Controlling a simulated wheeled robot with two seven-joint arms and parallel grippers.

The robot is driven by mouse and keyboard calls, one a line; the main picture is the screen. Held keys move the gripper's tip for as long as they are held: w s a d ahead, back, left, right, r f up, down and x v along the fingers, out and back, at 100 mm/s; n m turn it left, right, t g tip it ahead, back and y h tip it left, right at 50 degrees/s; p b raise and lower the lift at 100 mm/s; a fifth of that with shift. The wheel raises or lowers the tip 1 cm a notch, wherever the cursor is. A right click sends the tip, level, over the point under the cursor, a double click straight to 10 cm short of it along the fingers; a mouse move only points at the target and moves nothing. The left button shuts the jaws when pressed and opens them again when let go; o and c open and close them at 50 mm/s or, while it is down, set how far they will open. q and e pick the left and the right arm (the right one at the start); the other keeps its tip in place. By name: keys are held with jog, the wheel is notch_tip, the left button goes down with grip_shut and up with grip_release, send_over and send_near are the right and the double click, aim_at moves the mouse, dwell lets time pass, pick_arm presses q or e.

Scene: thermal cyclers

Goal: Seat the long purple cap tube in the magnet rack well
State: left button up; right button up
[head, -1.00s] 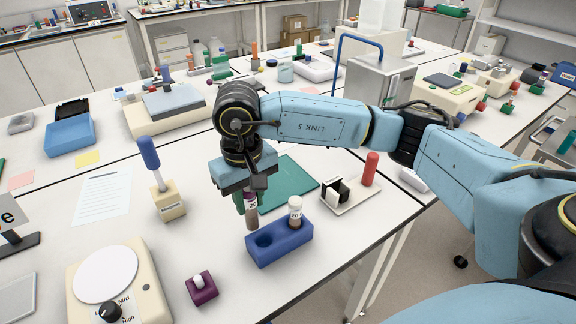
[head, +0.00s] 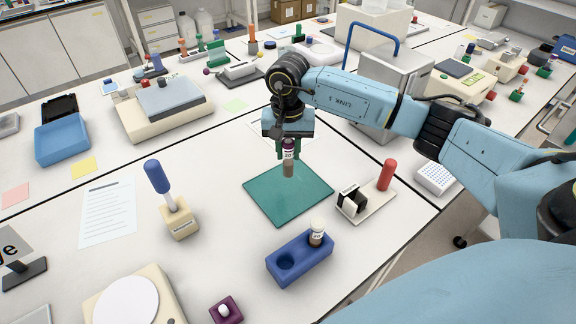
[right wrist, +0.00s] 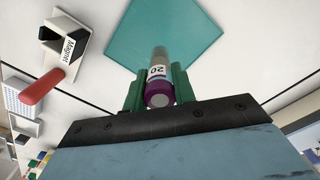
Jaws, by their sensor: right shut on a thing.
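The long purple cap tube (head: 288,160) hangs upright from my right gripper (head: 289,150), above the teal mat. The right wrist view shows its purple cap (right wrist: 159,92) between the green fingers, which are shut on it, and a label reading 20. The magnet rack (head: 352,199) is a small black and white block labelled Magnet, on a light base to the right of the mat. It also shows in the right wrist view (right wrist: 65,40) at upper left. Its well opening is hard to make out. My left gripper is not in view.
A blue two-hole block (head: 300,260) holds a white-capped tube (head: 317,232); its left hole is empty. A red post (head: 386,175) stands on the magnet rack's base. The teal mat (head: 270,205) is bare. A blue-handled tool (head: 158,180) stands in a cream holder at left.

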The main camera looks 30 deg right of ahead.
aim_at(288, 165)
jog(key=shift+f, duration=0.75)
notch_tip(288, 165, down, 3)
jog(key=shift+f, duration=0.3)
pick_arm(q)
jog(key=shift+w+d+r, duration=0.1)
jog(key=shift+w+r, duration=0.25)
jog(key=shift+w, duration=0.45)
pick_arm(e)
jog(key=shift+f, duration=0.2)
jog(key=o, duration=1)
jog(key=shift+r, duration=0.1)
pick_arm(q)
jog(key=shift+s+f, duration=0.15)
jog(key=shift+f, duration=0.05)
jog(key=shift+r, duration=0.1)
pick_arm(e)
jog(key=shift+r, duration=0.1)
